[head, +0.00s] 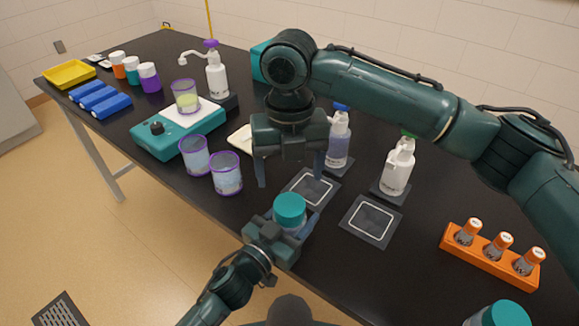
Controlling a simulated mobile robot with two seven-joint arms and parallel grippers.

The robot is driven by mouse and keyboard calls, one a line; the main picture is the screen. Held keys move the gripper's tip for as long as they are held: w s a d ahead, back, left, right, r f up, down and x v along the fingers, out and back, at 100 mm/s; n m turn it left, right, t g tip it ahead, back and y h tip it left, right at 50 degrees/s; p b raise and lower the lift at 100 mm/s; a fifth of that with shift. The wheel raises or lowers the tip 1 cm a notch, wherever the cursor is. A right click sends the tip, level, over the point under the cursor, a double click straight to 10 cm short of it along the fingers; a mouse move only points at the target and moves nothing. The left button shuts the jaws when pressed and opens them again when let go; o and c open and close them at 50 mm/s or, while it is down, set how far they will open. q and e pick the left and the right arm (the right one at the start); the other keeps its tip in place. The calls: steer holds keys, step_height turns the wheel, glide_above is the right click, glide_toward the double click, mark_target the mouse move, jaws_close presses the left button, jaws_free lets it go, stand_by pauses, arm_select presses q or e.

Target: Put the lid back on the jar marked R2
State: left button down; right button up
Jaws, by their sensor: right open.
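A clear jar (289,227) with a teal lid (290,208) on its top stands near the front edge of the black table. No R2 mark is readable on it. My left gripper (290,224) comes from the front and is closed around the jar's body, below the lid. My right gripper (290,181) hangs above and behind the jar, fingers pointing down, open and empty, apart from the lid. Another jar with a teal lid (506,313) is partly cut off at the bottom right; its marking is not readable.
Two square pads, one behind the jar (311,187) and one to the right (370,221), are empty. An orange rack (488,258) of vials is at the right. Purple-rimmed beakers (226,175) and a teal scale (180,135) are at the left.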

mark_target(290, 204)
steer(key=shift+f, duration=0.1)
steer(key=shift+f, duration=3.95)
steer(key=shift+c, duration=0.4)
steer(key=c, duration=1)
steer(key=m, duration=0.4)
steer(key=shift+m, duration=0.4)
steer(key=m, duration=0.4)
steer(key=shift+m, duration=0.4)
steer(key=shift+c, duration=0.2)
steer(key=m, duration=1)
